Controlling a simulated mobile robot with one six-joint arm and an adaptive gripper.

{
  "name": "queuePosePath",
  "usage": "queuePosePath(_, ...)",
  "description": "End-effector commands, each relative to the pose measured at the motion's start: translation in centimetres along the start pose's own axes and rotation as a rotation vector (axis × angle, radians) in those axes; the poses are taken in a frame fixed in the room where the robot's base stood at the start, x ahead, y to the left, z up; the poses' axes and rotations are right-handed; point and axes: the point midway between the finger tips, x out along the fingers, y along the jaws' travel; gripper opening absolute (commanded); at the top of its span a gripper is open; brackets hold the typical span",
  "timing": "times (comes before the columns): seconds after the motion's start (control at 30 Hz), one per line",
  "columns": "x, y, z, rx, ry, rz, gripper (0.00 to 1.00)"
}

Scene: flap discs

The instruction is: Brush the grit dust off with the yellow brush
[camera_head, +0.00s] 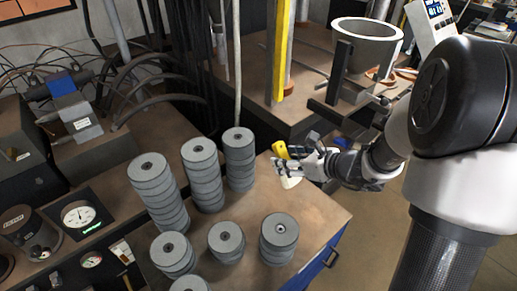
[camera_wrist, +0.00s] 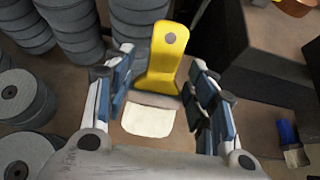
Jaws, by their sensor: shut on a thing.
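My gripper (camera_head: 303,163) is shut on the yellow brush (camera_head: 280,149) above the right part of the brown bench. In the wrist view, the yellow handle (camera_wrist: 166,65) stands between my blue-padded fingers, and the pale bristle end (camera_wrist: 148,121) points toward the camera side. Several stacks of grey flap discs (camera_head: 155,185) stand on the bench to the left of my gripper. I cannot make out grit dust as a distinct patch on the brown surface.
Shorter disc stacks (camera_head: 279,235) stand at the bench front. A large grey cup-shaped vessel (camera_head: 366,45) and a yellow post (camera_head: 282,50) are behind. A blue-handled item (camera_wrist: 290,140) lies at right in the wrist view. The bench top (camera_head: 315,212) is clear near its right edge.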

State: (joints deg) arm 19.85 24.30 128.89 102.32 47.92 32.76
Motion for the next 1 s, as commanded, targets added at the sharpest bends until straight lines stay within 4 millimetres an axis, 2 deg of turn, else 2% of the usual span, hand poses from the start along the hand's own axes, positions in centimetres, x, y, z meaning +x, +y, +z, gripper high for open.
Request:
queuePosePath(0.23, 0.5, -0.1, -0.9, 0.001, -0.012, 0.000, 0.27)
queuePosePath(0.6, 2.5, -0.1, -4.1, 0.000, -0.012, 0.002, 0.27)
queuePosePath(1.0, 2.6, -0.1, -4.2, -0.001, -0.012, 0.003, 0.27)
